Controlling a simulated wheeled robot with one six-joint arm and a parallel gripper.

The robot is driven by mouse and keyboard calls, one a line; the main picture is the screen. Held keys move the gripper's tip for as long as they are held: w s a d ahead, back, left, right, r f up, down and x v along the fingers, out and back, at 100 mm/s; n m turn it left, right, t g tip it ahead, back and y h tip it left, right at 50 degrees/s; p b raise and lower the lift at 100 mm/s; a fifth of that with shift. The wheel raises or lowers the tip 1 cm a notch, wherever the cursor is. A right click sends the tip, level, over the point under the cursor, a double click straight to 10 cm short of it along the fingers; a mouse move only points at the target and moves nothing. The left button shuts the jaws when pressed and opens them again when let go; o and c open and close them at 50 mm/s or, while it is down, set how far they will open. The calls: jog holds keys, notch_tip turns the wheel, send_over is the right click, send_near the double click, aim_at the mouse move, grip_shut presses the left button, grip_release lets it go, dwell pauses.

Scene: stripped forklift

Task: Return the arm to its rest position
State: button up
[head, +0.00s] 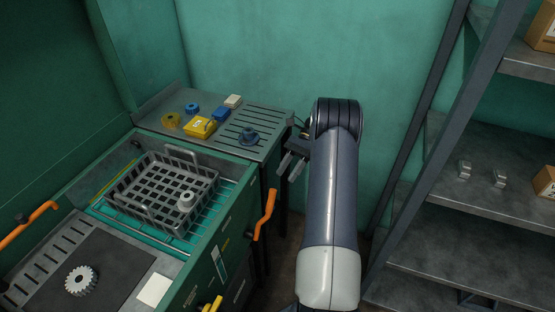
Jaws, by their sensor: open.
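My arm reaches up from the bottom of the head view and bends over at its dark top joint. My gripper (290,163) points down and to the left beside that joint. Its two fingers are apart and nothing shows between them. It is in front of the right end of the slotted metal counter (262,119), seemingly clear of it. Part of the wrist is hidden behind the arm.
A grey basket (166,192) with a small pale part (186,201) stands in the green washer. An orange handle (265,214) sticks out near my arm. Yellow (199,127) and blue items lie on the counter. A metal shelf rack (478,162) stands at right.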

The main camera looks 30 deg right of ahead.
aim_at(270, 200)
jog(key=shift+a, duration=0.1)
jog(key=p+x, duration=0.2)
jog(key=x, duration=0.8)
jog(key=shift+s+a+f, duration=0.1)
jog(key=shift+a+f, duration=0.1)
jog(key=shift+s+a, duration=0.1)
jog(key=shift+a, duration=0.05)
